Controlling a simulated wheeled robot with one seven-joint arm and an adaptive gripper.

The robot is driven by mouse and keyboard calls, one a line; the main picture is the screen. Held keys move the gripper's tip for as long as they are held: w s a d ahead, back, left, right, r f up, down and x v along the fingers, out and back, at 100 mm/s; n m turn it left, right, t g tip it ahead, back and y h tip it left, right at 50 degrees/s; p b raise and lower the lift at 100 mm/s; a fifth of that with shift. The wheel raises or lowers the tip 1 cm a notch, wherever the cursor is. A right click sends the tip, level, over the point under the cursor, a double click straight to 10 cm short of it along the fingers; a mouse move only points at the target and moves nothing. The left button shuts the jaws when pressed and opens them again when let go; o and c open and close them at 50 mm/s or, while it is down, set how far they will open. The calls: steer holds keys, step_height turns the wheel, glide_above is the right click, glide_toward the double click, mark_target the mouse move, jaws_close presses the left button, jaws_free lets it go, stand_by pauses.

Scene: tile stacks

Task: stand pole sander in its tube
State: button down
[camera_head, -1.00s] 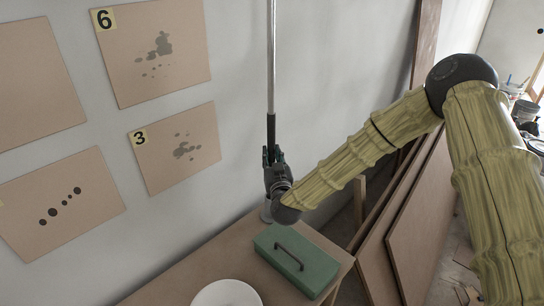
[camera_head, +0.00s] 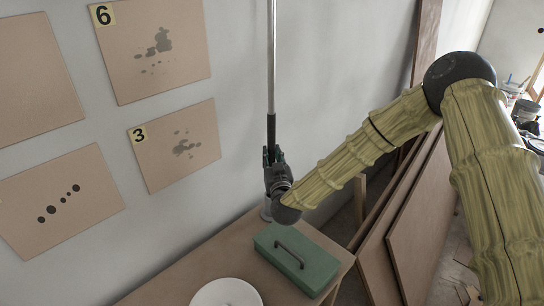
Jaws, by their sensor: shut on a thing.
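The pole sander (camera_head: 271,70) is a long grey metal pole with a dark grip on its lower part. It stands upright close to the wall, and its top runs out of the picture. My gripper (camera_head: 272,158) is shut on the dark grip of the pole. A pale tube or base (camera_head: 265,210) shows only in part just below and behind my gripper, at the back of the table. The gripper hides the pole's lower end, so I cannot tell whether it is inside the tube.
A green toolbox (camera_head: 312,262) with a dark handle sits on the brown table (camera_head: 185,283) in front of my gripper. A white plate (camera_head: 226,294) lies at the front. Brown boards (camera_head: 420,215) lean at the right. Marked panels (camera_head: 172,145) hang on the wall.

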steer(key=shift+f+b, duration=3.6)
steer(key=shift+f, duration=2.05)
steer(key=c, duration=1.1)
jaws_free()
steer(key=shift+s, duration=0.1)
steer(key=shift+s+d+f, duration=0.1)
steer(key=shift+s+d, duration=0.1)
steer(key=shift+s, duration=1)
steer(key=shift+s+d+f, duration=0.15)
steer(key=shift+s+d, duration=0.1)
steer(key=shift+s, duration=0.9)
steer(key=shift+s+d+f, duration=0.1)
steer(key=shift+s+d, duration=0.1)
steer(key=shift+s, duration=1)
